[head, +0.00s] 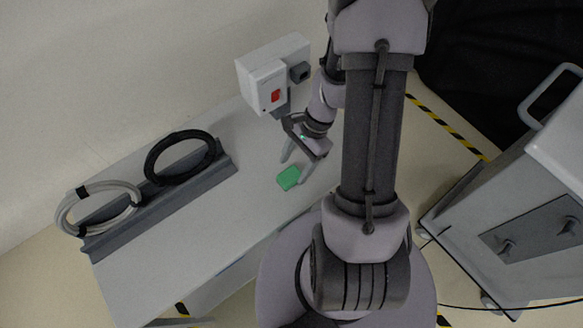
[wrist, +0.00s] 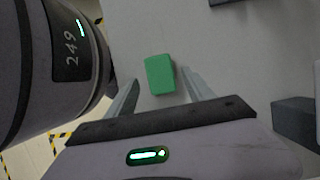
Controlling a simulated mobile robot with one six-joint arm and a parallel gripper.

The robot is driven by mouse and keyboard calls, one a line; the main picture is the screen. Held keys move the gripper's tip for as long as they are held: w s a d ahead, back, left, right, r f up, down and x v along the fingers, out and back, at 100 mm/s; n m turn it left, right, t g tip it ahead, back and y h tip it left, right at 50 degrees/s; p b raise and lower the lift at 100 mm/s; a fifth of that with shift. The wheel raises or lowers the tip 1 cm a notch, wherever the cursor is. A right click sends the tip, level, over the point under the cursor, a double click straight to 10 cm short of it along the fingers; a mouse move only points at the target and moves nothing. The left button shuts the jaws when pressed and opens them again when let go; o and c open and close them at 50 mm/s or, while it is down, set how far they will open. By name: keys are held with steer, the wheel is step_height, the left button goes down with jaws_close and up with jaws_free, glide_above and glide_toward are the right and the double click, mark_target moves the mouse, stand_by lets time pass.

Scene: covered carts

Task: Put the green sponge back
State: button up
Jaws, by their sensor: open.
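The green sponge (head: 288,178) lies flat on the grey-white table top (head: 190,235) in the head view, near the table's front edge. It also shows in the wrist view (wrist: 159,75), just beyond and between the two fingertips. My gripper (head: 294,170) is open, with its fingers spread above and beside the sponge. In the wrist view my gripper (wrist: 158,88) has nothing between its fingers that it grips. I cannot tell how high the fingertips are above the table. No holder that is clearly the sponge's own place shows.
A dark rack (head: 160,213) with a grey cable coil (head: 68,212) and a black coil (head: 150,160) lies on the table's left. A white box with a red switch (head: 268,88) stands behind my gripper. A grey cart (head: 520,215) stands at right. Table between rack and sponge is clear.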

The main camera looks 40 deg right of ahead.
steer(key=p+v, duration=0.3)
steer(key=v, duration=0.6)
steer(key=w+a+r+n+t+h, duration=0.15)
steer(key=a+r+n, duration=0.4)
steer(key=r, duration=0.55)
steer(key=s+a+r+n+t+h, duration=0.1)
steer(key=s+a+r+n+t, duration=0.55)
steer(key=a+r, duration=0.65)
step_height(320, 180, down, 7)
steer(key=n+g+b, duration=0.1)
steer(key=g+b, duration=0.1)
steer(key=b, duration=0.5)
steer(key=shift+s+d, duration=0.25)
steer(key=shift+s, duration=0.1)
